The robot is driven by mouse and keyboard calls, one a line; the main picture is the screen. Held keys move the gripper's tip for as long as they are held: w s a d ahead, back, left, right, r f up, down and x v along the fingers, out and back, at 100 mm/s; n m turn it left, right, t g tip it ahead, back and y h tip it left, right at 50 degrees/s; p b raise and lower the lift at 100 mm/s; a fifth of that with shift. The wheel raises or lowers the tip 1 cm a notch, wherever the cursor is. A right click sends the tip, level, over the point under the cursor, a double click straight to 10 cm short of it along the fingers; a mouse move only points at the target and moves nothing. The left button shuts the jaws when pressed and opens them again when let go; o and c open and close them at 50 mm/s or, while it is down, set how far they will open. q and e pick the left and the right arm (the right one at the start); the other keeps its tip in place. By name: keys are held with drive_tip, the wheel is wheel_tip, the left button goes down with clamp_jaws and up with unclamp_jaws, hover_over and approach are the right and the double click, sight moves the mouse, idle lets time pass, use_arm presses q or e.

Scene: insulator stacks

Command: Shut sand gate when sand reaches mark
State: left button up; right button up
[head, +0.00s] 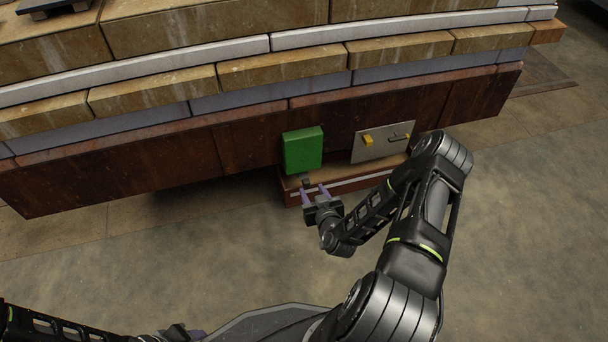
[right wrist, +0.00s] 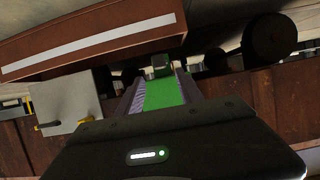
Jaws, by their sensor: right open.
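A green panel (head: 303,150), which looks like the sand gate, stands upright against the brown side beam. A small dark handle (head: 305,180) shows at its lower edge. My right gripper (head: 313,188) is open, with its fingers pointing at this handle. In the right wrist view the green panel (right wrist: 163,96) shows between the two fingers, and the dark handle (right wrist: 161,66) is near their tips; I cannot tell whether they touch it. A brown box (head: 350,185) with a white stripe sits below the panel. No sand level can be made out. My left gripper (head: 183,333) is partly visible at the bottom edge.
A grey plate (head: 378,146) with a yellow lever and a dark handle is right of the green panel, close to my right forearm. The long beam (head: 130,168) carries tan blocks in rows above. The floor (head: 200,265) in front is clear.

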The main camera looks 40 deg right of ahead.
sight(307, 181)
drive_tip(key=b+x, duration=0.3)
drive_tip(key=x, duration=0.3)
drive_tip(key=shift+w+d+f, duration=0.1)
drive_tip(key=shift+w+f, duration=0.2)
drive_tip(key=shift+w+d+b, duration=0.15)
drive_tip(key=shift+w+b, duration=0.2)
drive_tip(key=shift+w, duration=0.15)
clamp_jaws()
drive_tip(key=shift+s, duration=0.1)
idle(0.9)
